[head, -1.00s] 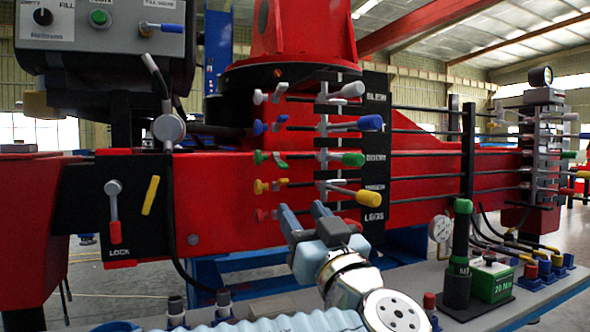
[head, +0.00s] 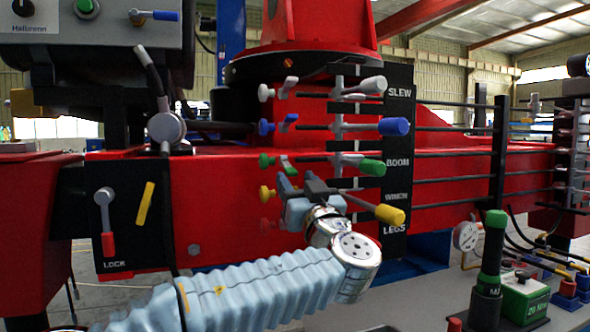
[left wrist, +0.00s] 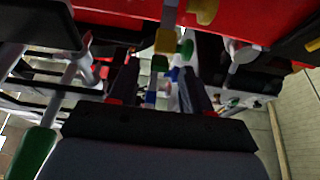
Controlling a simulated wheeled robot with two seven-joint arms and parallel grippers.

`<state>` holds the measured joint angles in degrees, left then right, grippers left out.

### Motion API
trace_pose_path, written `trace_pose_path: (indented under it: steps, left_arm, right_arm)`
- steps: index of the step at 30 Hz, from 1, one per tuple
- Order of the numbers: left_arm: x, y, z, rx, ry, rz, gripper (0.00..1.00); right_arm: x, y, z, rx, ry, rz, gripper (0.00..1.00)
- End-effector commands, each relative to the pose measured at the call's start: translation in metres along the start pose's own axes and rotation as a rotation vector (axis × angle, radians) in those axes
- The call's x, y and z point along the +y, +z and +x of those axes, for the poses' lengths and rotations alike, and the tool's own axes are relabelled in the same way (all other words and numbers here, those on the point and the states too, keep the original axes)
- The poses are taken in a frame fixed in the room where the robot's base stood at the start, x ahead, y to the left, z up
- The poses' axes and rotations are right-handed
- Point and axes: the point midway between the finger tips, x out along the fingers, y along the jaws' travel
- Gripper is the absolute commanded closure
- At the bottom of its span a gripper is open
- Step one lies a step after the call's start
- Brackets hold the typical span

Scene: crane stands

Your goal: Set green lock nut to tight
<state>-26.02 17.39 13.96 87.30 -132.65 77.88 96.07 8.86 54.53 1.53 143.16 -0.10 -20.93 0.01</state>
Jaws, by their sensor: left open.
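On the red crane beam, the green row has a round green knob (head: 266,161) at the left, and a small green-based grey lever (head: 287,166) just right of it. I cannot tell for certain which is the lock nut. My left gripper (head: 297,181) is open just below this row, fingers pointing up at it. In the left wrist view, the gripper (left wrist: 160,85) shows its two dark fingers apart; the green base (left wrist: 160,63) and green knob (left wrist: 186,49) appear beyond the fingertips. I see no contact. My right gripper is out of view.
The yellow knob (head: 266,193) lies close left of my gripper. Long levers with green (head: 371,167) and yellow (head: 390,214) handles stick out close at the right. A blue knob (head: 265,127) is above. A LOCK lever panel (head: 120,215) is further left.

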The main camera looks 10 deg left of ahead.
Motion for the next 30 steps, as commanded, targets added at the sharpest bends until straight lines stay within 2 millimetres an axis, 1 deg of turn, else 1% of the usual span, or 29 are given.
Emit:
trace_pose_path:
  steps: [1,6,14,24,30]
  left_arm:
    - [0.000,-0.002,0.007,0.000,0.000,0.000,0.51]
    - [0.000,0.000,0.018,0.000,0.000,0.001,0.51]
    - [0.000,0.001,0.019,0.000,0.001,0.001,0.51]
    - [0.000,0.000,0.018,0.000,0.001,0.000,1.00]
    - [0.000,-0.001,0.018,-0.008,0.001,-0.001,1.00]
  right_arm:
    - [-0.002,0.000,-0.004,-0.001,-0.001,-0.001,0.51]
    - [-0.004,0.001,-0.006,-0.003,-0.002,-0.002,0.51]
    - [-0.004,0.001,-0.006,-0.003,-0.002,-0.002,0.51]
    - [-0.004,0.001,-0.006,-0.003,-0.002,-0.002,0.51]
    - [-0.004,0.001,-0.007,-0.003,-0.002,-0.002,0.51]
